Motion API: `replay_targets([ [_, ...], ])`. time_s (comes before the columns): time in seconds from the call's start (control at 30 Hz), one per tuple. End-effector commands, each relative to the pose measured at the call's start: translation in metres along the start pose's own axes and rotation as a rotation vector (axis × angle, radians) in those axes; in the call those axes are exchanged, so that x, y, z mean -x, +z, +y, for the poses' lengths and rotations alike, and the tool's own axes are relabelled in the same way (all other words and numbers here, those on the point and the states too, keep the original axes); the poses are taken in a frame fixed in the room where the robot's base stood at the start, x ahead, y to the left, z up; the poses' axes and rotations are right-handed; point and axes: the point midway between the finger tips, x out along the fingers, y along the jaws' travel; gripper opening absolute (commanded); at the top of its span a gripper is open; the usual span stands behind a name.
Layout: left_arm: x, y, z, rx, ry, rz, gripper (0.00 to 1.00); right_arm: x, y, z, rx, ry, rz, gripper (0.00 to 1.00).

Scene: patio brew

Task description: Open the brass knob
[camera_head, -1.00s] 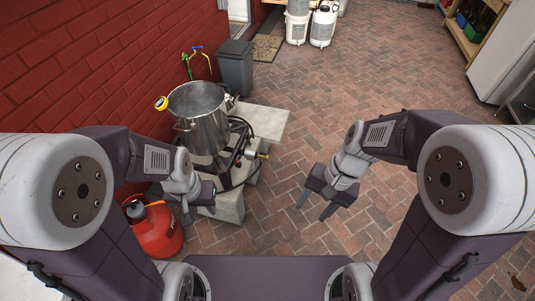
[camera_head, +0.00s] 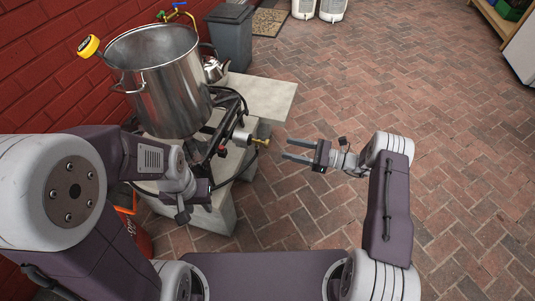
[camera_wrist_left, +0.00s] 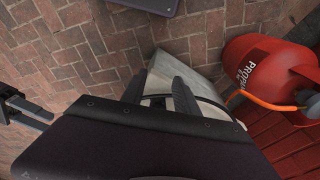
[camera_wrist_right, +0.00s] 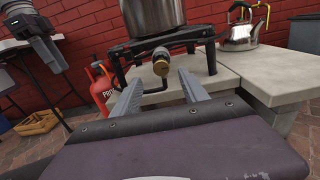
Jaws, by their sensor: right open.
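The brass knob (camera_head: 262,141) sticks out from the front of the burner (camera_head: 222,130) under the big steel pot (camera_head: 170,90). In the right wrist view the brass knob (camera_wrist_right: 160,67) is ahead, just beyond the fingertips and near the middle between them. My right gripper (camera_head: 286,149) is open and empty, to the right of the knob, its fingers pointing at it and apart from it. My left gripper (camera_head: 184,212) hangs low by the concrete block, with its fingers over the block in the left wrist view (camera_wrist_left: 175,85).
The burner stands on concrete slabs (camera_head: 265,98) against a red brick wall. A kettle (camera_head: 213,68) sits behind the pot. A red propane tank (camera_wrist_left: 265,70) with an orange hose is beside the block. Brick paving to the right is clear.

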Motion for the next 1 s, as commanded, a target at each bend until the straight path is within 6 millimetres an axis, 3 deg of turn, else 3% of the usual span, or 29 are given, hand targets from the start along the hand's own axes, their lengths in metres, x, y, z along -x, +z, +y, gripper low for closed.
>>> replay_targets([
  [0.23,-0.004,0.000,0.000,0.000,0.000,0.001,0.36,-0.006,-0.001,-0.001,0.003,0.000,0.002,0.52],
  [0.63,-0.031,0.003,-0.001,0.000,0.000,0.001,0.36,-0.081,-0.003,0.000,0.005,0.002,0.003,0.52],
  [1.0,-0.032,0.003,-0.001,0.000,0.000,0.001,0.36,-0.090,0.000,-0.001,0.003,-0.001,0.003,0.49],
])
